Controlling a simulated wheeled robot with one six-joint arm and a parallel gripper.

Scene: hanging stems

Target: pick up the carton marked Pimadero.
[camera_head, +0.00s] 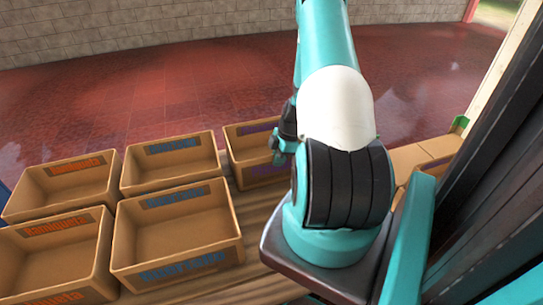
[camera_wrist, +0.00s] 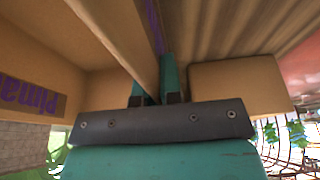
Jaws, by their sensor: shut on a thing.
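The carton marked Pimadero (camera_head: 240,174) is an open tan box with purple lettering, in the back row of the head view, partly hidden behind my arm. In the wrist view its inner wall with part of the purple name shows upside down at the left, and a near wall of the carton (camera_wrist: 118,32) runs between my fingers. My gripper (camera_wrist: 153,92) is shut on that wall, one teal finger on each side. In the head view my gripper (camera_head: 283,148) is at the carton's right part, mostly hidden by my arm. I cannot tell whether the carton is lifted.
Several open tan cartons stand to the left, some with orange lettering (camera_head: 77,180) and some with blue (camera_head: 172,155). More tan cartons (camera_head: 425,155) are right of my arm. They stand on a brown slatted surface (camera_head: 255,215). Red tiled floor (camera_head: 150,90) lies beyond.

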